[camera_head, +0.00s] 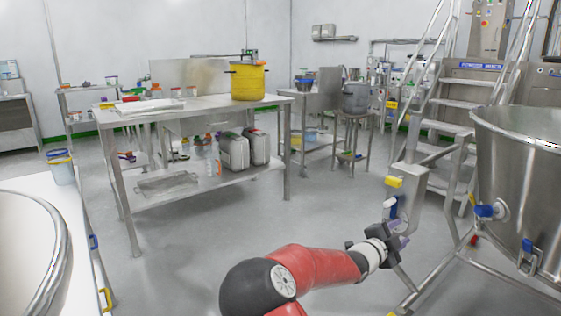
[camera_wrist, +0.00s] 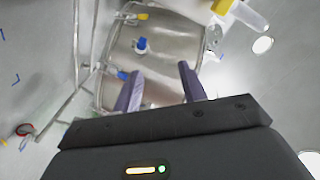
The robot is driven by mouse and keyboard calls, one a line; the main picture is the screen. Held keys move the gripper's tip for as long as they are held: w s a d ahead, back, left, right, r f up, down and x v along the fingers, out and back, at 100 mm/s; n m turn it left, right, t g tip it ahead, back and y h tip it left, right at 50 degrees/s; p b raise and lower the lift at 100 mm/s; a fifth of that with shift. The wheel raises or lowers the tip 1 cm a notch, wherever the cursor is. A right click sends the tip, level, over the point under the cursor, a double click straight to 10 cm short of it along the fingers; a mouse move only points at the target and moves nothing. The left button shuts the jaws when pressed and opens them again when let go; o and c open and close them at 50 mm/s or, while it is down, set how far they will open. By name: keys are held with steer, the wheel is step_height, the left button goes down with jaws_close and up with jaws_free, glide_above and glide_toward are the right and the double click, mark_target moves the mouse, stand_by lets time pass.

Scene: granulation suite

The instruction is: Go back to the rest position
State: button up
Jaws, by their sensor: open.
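My gripper (camera_head: 400,236) is at the end of my red and black arm, low at the right of centre in the head view. In the wrist view its two purple fingers (camera_wrist: 160,88) stand apart with nothing between them, so it is open and empty. It is beside a steel post or chute with a yellow handle (camera_head: 394,182) and a blue and white fitting. I cannot tell whether the gripper touches it.
A large steel vessel (camera_head: 522,150) on a tubular frame stands at the right, by metal stairs (camera_head: 455,130). A steel table (camera_head: 200,110) carries a yellow pot (camera_head: 247,82). Another vessel (camera_head: 30,245) is at the left edge. The floor (camera_head: 240,225) between is clear.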

steer(key=s+d+f+m+g+y, duration=0.1)
steer(key=s+f+m+g+y, duration=0.2)
steer(key=s+m, duration=0.9)
steer(key=s+d+m+g+y, duration=0.2)
steer(key=s+m+g, duration=0.4)
steer(key=m, duration=1)
steer(key=s+a+r+m+t+y, duration=0.1)
steer(key=s+a+r+m+y, duration=0.2)
steer(key=s+a+m, duration=0.7)
steer(key=s+a+r+m+t+y, duration=0.2)
steer(key=s+a+m+y, duration=0.4)
steer(key=s+a+m, duration=0.4)
steer(key=s+r+m, duration=0.1)
steer(key=m, duration=0.1)
steer(key=shift+a+m+t, duration=0.25)
steer(key=shift+m+t, duration=0.05)
steer(key=shift+m, duration=0.1)
steer(key=shift+r, duration=0.15)
